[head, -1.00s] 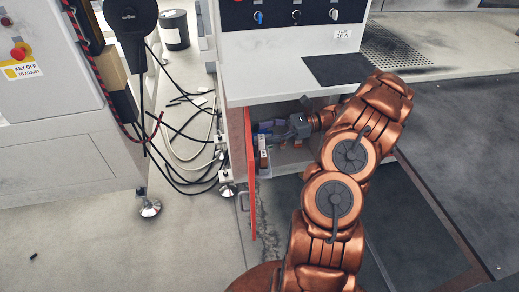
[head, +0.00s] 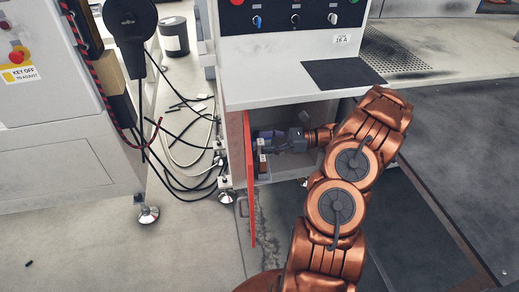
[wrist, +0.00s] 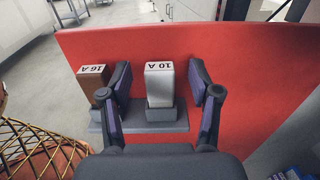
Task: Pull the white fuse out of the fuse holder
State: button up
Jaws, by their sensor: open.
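The white fuse (wrist: 159,84), labelled 10 A, stands upright in the grey fuse holder (wrist: 168,126) on the inner face of the red door (wrist: 255,95). A brown fuse labelled 16 A (wrist: 93,81) sits in the same holder to its left. My gripper (wrist: 160,76) is open, with one finger on each side of the white fuse and a gap showing on both sides. The left finger stands between the two fuses and partly covers the brown one. In the head view, my gripper (head: 280,141) is at the door's inner side, where the fuses are small.
The red door (head: 250,190) hangs open at the left of a low compartment under the white cabinet (head: 290,92). A yellow mesh object (wrist: 35,148) is at the lower left of the wrist view. Cables (head: 180,160) lie on the floor left of the door.

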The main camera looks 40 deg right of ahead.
jog(key=shift+x, duration=1.1)
grip_shut()
